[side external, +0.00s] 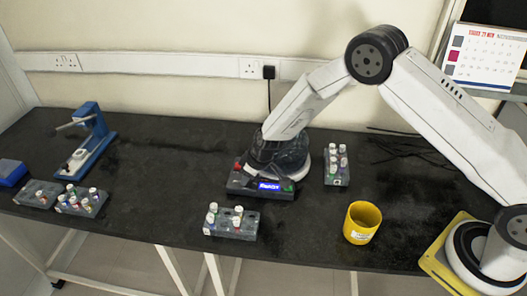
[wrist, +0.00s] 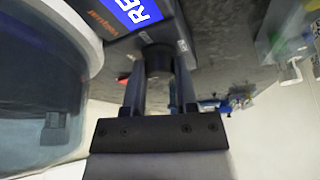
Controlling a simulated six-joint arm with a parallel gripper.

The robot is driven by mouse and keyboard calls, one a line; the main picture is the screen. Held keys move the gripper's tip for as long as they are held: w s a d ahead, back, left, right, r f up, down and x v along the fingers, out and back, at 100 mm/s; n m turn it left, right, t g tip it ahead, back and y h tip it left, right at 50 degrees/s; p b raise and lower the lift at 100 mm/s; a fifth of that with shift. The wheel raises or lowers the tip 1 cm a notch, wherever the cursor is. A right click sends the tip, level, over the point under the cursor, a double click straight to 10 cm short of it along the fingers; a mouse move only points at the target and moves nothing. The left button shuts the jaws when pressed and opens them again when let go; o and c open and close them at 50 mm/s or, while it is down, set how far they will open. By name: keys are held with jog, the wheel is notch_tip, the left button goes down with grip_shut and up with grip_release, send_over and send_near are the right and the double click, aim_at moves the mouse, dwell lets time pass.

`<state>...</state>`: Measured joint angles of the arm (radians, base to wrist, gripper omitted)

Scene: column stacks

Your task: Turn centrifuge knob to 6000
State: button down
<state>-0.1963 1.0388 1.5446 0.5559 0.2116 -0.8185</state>
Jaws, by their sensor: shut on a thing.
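The centrifuge (side external: 262,186) stands in the middle of the dark bench, with a lit blue display (side external: 269,185) on its front panel. In the wrist view the display (wrist: 138,12) is close by and cut off; only the letters "RE" show, and no speed value can be read. A dark round knob (wrist: 157,58) on the panel sits between the two fingers of my gripper (wrist: 160,72), which is shut on it. In the side view my arm comes down over the centrifuge, and the fingers and knob cannot be made out there.
A vial rack (side external: 240,231) stands in front of the centrifuge and another rack (side external: 337,180) to its right. A yellow mug (side external: 362,223) is at the front right. A blue device (side external: 92,145) and more racks are at the left.

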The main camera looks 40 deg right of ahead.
jog(key=shift+m+h, duration=0.8)
jog(key=shift+m, duration=1.3)
jog(key=shift+a+m+h, duration=0.15)
jog(key=shift+m+h, duration=0.45)
jog(key=shift+m, duration=0.9)
jog(key=shift+m+h, duration=0.4)
jog(key=shift+m, duration=0.6)
jog(key=m+h, duration=0.1)
jog(key=m, duration=0.2)
jog(key=shift+a+m, duration=0.1)
jog(key=shift+m, duration=0.3)
jog(key=shift+m+g+h, duration=0.4)
jog(key=shift+m+g, duration=0.05)
jog(key=shift+m, duration=0.7)
jog(key=shift+m+g+h, duration=0.4)
jog(key=shift+m+g, duration=0.05)
jog(key=shift+m, duration=0.7)
jog(key=shift+c, duration=2)
grip_release()
